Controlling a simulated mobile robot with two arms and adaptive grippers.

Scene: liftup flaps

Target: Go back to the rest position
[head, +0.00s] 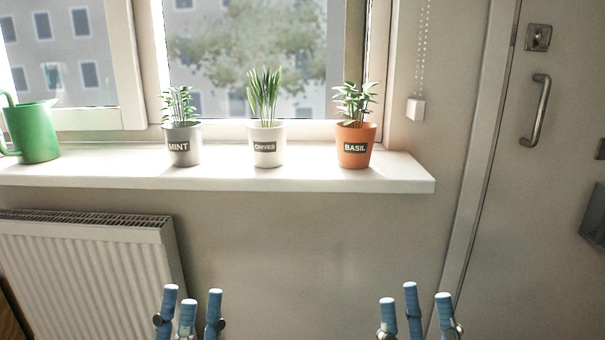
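My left gripper (191,297) shows at the bottom of the head view, left of centre. Its blue fingers with pale tips point up, stand apart and hold nothing that I can see. My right gripper (414,297) shows at the bottom, right of centre. Its blue fingers also point up, spread apart, with nothing seen between them. Both grippers appear in the picture below the windowsill (300,181) and touch nothing visible. The lower parts of both grippers and the arms are cut off by the bottom edge.
On the sill stand a green watering can (36,132), a grey mint pot (182,157), a white chives pot (265,158) and an orange basil pot (356,159). A white radiator (85,265) is lower left. A door with a handle (540,110) is right.

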